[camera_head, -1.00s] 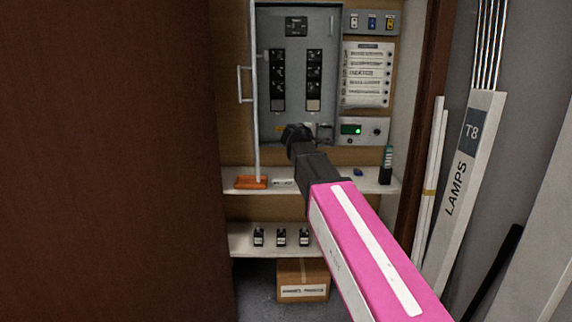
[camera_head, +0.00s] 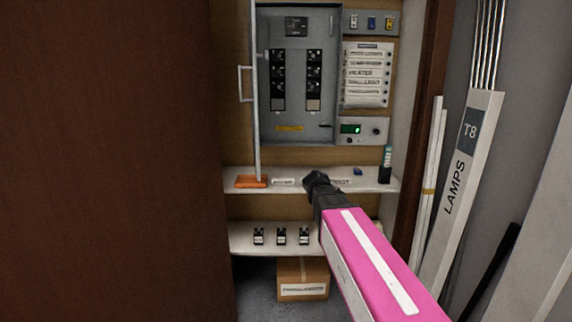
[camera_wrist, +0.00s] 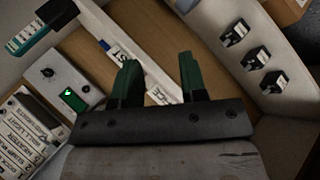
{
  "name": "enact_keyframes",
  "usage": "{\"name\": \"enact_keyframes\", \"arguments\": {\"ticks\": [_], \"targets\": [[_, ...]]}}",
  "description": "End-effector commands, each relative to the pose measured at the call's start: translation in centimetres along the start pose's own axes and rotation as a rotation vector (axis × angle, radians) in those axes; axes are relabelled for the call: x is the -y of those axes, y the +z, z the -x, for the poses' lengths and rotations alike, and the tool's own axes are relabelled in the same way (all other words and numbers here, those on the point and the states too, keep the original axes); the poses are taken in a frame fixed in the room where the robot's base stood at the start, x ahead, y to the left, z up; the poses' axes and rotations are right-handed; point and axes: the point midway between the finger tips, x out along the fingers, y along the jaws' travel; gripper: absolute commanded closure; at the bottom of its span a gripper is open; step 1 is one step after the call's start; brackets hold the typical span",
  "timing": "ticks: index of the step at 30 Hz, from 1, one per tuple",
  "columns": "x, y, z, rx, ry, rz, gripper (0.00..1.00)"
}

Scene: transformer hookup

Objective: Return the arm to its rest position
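My pink arm (camera_head: 375,262) reaches in from the lower right in the head view. My gripper (camera_head: 318,182) is in front of the upper shelf and hides part of it. In the wrist view, the two green-black fingers of my gripper (camera_wrist: 158,80) stand apart with nothing between them. The gripper is open and empty. The shelf edge with white labels (camera_wrist: 125,52) shows beyond the fingers.
A grey breaker panel (camera_head: 297,125) with its door open at left is behind. The upper shelf (camera_head: 240,172) holds an orange item (camera_head: 251,182). The lower shelf (camera_head: 240,240) holds several small black devices. A brown door (camera_head: 105,160) stands left; lamp boxes (camera_head: 462,185) lean right.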

Motion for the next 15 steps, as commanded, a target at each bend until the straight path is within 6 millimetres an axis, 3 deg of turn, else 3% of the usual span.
{"name": "enact_keyframes", "arguments": {"ticks": [1, 6, 15], "targets": [[2.2, 2.3, -1.1, 0.03, -0.063, -0.042, 0.61], [9.0, 8.3, -3.7, 0.132, -0.275, -0.203, 0.61], [19.2, 17.1, -4.5, 0.335, -0.603, -0.478, 0.61]]}}
